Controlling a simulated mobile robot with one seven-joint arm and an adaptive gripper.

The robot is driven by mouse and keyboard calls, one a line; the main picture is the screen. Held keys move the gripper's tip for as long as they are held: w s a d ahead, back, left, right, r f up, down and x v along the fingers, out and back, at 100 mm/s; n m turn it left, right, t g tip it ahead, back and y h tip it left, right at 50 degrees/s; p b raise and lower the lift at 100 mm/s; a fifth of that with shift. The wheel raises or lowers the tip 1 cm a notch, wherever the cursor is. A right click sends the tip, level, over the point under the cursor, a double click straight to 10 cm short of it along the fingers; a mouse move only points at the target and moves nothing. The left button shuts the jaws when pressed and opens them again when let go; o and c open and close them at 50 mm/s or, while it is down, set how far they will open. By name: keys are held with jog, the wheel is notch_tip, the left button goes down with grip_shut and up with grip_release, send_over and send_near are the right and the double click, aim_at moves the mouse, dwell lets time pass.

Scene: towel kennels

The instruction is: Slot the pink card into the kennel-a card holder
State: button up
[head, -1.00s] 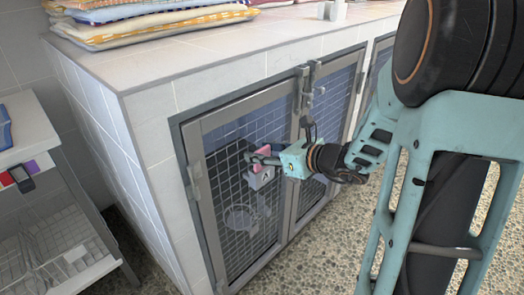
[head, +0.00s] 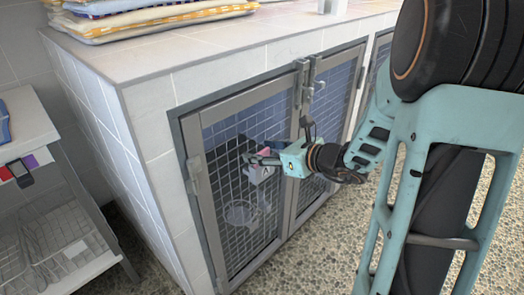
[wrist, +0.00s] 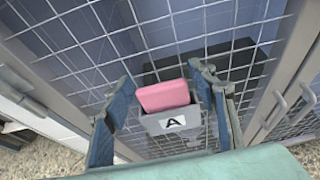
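The pink card (wrist: 163,95) stands in the grey card holder (wrist: 172,122), with its upper part showing above the rim and its lower part hidden inside. It looks slightly tilted in the wrist view. The holder carries a white label with the letter A and hangs on the mesh of the kennel door; it also shows in the head view (head: 262,177). My gripper (wrist: 161,78) is open, with one finger on each side of the card and holder. Gaps show between the fingers and the card. In the head view my gripper (head: 258,159) is close to the door mesh.
The kennel door (head: 233,105) is shut, with a latch (head: 303,85) at its upper right edge. Folded towels (head: 165,20) lie on the tiled top. A white shelf cart (head: 30,130) stands at the left. A bowl (head: 240,213) sits behind the mesh.

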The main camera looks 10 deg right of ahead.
jog(key=shift+o, duration=0.7)
jog(key=shift+s+d+r, duration=0.15)
jog(key=shift+d, duration=0.05)
jog(key=v, duration=1.1)
jog(key=shift+s, duration=0.25)
jog(key=shift+r, duration=0.1)
